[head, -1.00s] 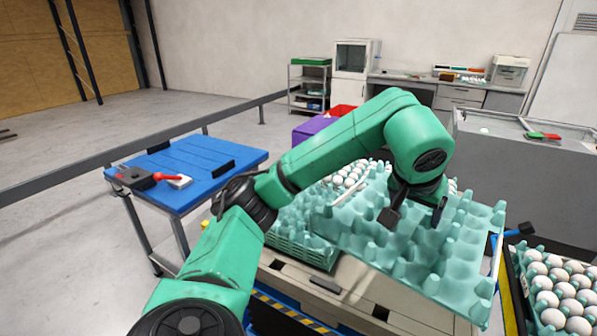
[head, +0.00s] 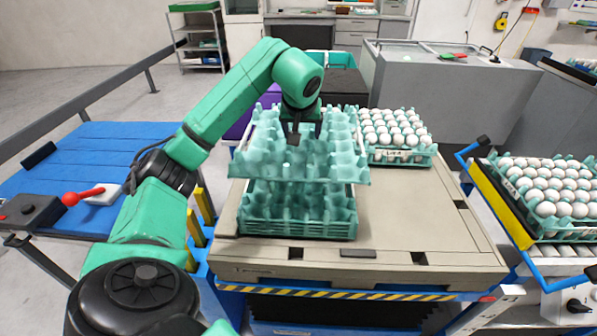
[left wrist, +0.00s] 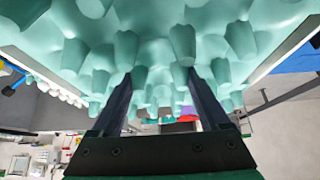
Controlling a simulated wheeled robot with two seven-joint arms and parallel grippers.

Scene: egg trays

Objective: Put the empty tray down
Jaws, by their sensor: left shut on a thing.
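The empty tray (head: 262,160) is teal and hangs from my left gripper (head: 308,135) in the head view. It is roughly level, above a stack of teal empty trays (head: 290,225) on the beige platform. A gap shows between the tray's front edge and the stack; the back is hidden. In the left wrist view the two dark fingers of my left gripper (left wrist: 158,100) are around part of the tray (left wrist: 140,50), whose studs fill the upper picture. My right gripper is not in view.
A tray of white eggs (head: 400,153) stands right behind the stack on the beige platform (head: 420,215). Another egg tray (head: 530,225) sits on the conveyor at the right. A blue table (head: 85,160) stands at the left. The platform's front right is clear.

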